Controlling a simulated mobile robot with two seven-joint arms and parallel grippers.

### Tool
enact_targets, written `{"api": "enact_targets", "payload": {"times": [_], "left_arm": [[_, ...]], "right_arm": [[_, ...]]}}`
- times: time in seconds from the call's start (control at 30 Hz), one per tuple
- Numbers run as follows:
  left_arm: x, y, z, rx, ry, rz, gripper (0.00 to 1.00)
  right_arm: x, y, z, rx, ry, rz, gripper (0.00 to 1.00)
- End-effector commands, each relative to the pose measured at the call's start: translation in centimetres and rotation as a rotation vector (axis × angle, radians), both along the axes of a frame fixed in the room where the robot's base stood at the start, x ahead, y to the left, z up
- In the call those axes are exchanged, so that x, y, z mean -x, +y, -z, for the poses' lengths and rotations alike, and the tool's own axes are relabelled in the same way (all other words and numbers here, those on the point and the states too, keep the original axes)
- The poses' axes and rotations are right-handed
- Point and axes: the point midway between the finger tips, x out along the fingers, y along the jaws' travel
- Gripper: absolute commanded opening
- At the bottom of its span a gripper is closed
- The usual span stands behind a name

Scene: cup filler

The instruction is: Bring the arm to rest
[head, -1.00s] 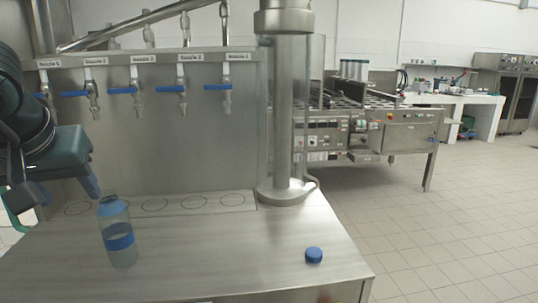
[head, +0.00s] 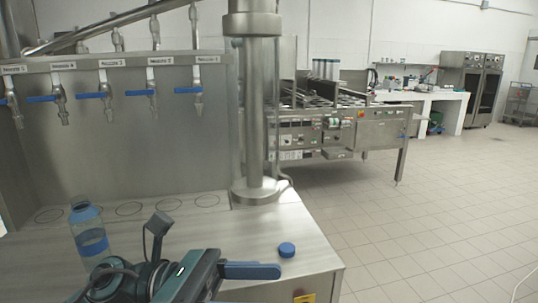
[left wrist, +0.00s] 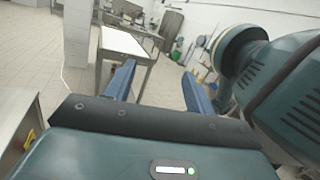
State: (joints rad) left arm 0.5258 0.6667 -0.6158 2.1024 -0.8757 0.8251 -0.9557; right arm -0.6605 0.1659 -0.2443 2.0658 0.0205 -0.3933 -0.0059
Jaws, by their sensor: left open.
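My left gripper (left wrist: 157,77) is open and empty in the left wrist view, its two blue fingers apart with nothing between them. In the head view it shows low in the middle, in front of the worktop's front right part, with one blue finger (head: 250,270) pointing right. The other finger cannot be made out there. A clear bottle with a blue band (head: 88,235) stands on the steel worktop (head: 185,228) at the left, away from the gripper. My right gripper is not in view.
Several blue-handled nozzles (head: 155,92) hang above a row of circles on the worktop. A steel column (head: 255,110) stands at the worktop's back right. A machine bench (head: 340,125) is further back. The tiled floor (head: 430,220) to the right is clear.

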Motion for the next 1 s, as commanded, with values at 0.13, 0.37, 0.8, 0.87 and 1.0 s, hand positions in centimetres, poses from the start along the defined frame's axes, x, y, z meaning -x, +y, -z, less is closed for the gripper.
{"api": "enact_targets", "payload": {"times": [0.13, 0.37, 0.8, 0.87, 1.0], "left_arm": [[-3.5, 1.0, 1.1, 0.327, 0.642, -0.129, 0.54], [-8.0, 6.4, 12.4, 0.839, 1.641, -0.335, 0.54], [3.0, 12.2, 35.3, -1.524, -2.525, 0.600, 0.54], [4.0, 12.3, 36.2, -1.505, -2.466, 0.593, 0.54], [4.8, 12.4, 37.0, -1.490, -2.415, 0.586, 0.54]], "right_arm": [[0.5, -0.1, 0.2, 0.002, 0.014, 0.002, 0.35], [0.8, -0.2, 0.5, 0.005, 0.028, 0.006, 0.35], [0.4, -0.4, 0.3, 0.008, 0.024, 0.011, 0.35], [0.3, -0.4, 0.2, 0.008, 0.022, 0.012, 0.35], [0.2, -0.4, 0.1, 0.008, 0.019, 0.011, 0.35]]}}
